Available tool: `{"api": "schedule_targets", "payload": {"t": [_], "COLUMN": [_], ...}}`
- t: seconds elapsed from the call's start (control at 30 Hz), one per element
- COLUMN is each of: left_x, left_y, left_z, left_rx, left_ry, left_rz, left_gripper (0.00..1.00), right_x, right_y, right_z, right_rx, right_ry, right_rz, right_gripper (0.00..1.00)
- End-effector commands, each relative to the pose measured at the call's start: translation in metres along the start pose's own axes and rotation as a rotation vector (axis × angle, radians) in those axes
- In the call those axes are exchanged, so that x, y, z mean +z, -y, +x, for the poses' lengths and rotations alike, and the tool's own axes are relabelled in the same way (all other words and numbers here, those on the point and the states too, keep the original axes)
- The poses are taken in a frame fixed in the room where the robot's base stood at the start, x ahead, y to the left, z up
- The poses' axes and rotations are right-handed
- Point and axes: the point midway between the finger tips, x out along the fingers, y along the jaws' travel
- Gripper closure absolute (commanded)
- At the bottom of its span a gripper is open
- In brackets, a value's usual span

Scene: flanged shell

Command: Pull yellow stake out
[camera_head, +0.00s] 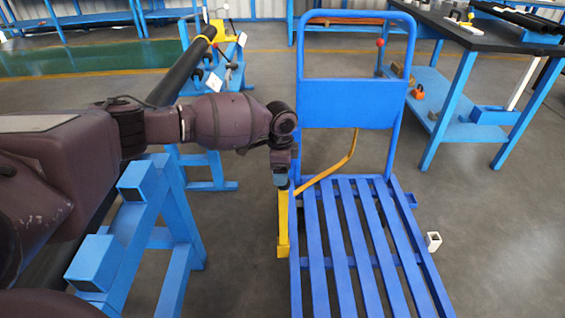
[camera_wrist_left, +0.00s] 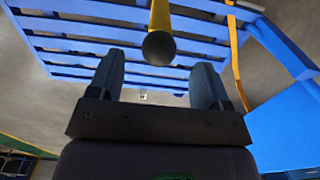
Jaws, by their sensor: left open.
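The yellow stake (camera_head: 283,228) stands upright at the left edge of the blue slatted cart (camera_head: 345,245). My left gripper (camera_head: 281,180) is right at its upper end and hides the top. In the left wrist view the yellow stake (camera_wrist_left: 160,18) shows a dark round end facing the camera. My open left gripper (camera_wrist_left: 160,66) has its fingers to either side of that end. I cannot tell whether the fingers touch it. My right gripper is not in view.
A bent yellow bar (camera_head: 330,172) slopes up from the stake towards the cart's handle (camera_head: 347,85). Blue trestles (camera_head: 150,205) stand under my left arm. A blue workbench (camera_head: 455,105) is at the back right. Grey floor right of the cart is mostly clear, except a white block (camera_head: 433,241).

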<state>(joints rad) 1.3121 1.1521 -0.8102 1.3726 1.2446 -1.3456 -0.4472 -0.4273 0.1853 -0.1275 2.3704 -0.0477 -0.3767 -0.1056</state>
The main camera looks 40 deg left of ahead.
Motion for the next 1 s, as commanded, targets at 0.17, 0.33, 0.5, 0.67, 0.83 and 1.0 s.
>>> {"api": "schedule_targets", "payload": {"t": [0.17, 0.33, 0.5, 0.67, 0.83, 1.0], "left_x": [0.001, 0.001, 0.001, 0.000, 0.000, 0.000], "left_y": [-0.001, -0.001, 0.000, 0.000, 0.000, 0.000], "left_z": [0.038, 0.059, 0.070, 0.072, 0.071, 0.071], "left_rx": [0.007, 0.005, 0.002, -0.001, -0.002, -0.001], "left_ry": [0.006, 0.005, 0.003, 0.000, -0.001, -0.001], "left_rz": [-0.001, -0.001, -0.002, -0.001, -0.001, -0.001], "left_gripper": [0.28, 0.28, 0.28, 0.28, 0.28, 0.44], "right_x": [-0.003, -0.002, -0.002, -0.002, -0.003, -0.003], "right_y": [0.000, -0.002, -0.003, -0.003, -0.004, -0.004], "right_z": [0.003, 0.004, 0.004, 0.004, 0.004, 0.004], "right_rx": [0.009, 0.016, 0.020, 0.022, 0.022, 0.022], "right_ry": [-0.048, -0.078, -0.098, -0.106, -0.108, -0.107], "right_rz": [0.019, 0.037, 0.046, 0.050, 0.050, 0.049], "right_gripper": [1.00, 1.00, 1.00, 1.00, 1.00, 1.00]}}
